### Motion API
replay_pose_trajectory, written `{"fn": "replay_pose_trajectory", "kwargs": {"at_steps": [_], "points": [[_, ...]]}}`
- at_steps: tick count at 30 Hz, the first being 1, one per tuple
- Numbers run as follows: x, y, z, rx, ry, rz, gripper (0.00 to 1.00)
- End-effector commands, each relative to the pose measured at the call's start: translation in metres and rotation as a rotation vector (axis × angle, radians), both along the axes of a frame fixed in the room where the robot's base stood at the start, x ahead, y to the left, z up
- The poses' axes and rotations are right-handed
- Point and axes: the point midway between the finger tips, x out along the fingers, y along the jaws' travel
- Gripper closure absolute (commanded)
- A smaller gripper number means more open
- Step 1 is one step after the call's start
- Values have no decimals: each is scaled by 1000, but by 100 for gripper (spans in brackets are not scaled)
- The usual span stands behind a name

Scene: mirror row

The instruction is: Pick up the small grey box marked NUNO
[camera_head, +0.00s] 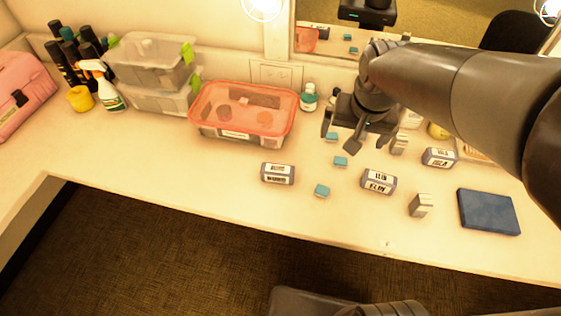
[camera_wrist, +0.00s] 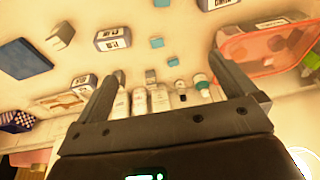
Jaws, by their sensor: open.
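Three small grey boxes with white labels lie on the counter. The left box (camera_head: 278,173) has a label I cannot read for certain; part of it shows at the top of the wrist view (camera_wrist: 215,3). The middle box (camera_head: 378,181) seems to read ELIN and also shows in the wrist view (camera_wrist: 112,39). The right box (camera_head: 440,157) has a short, unclear word; it shows in the wrist view too (camera_wrist: 83,84). Which one is marked NUNO is not clear. My gripper (camera_head: 343,132) is open and empty above the counter's back part, apart from all three boxes.
Small teal blocks (camera_head: 322,190) and a pale block (camera_head: 420,205) lie among the boxes. A dark blue flat item (camera_head: 489,211) is at the right. A red-lidded tub (camera_head: 243,110) and bottles (camera_head: 309,98) stand at the back by the mirror. The front left counter is clear.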

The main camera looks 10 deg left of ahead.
Motion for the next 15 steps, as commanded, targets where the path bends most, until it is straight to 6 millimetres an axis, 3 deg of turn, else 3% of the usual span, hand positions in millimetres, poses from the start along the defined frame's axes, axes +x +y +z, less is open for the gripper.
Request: {"fn": "replay_pose_trajectory", "kwargs": {"at_steps": [7,15], "points": [[32,68,-52,-17,108,24,0],[44,140,-119,-53,204,38,0]]}}
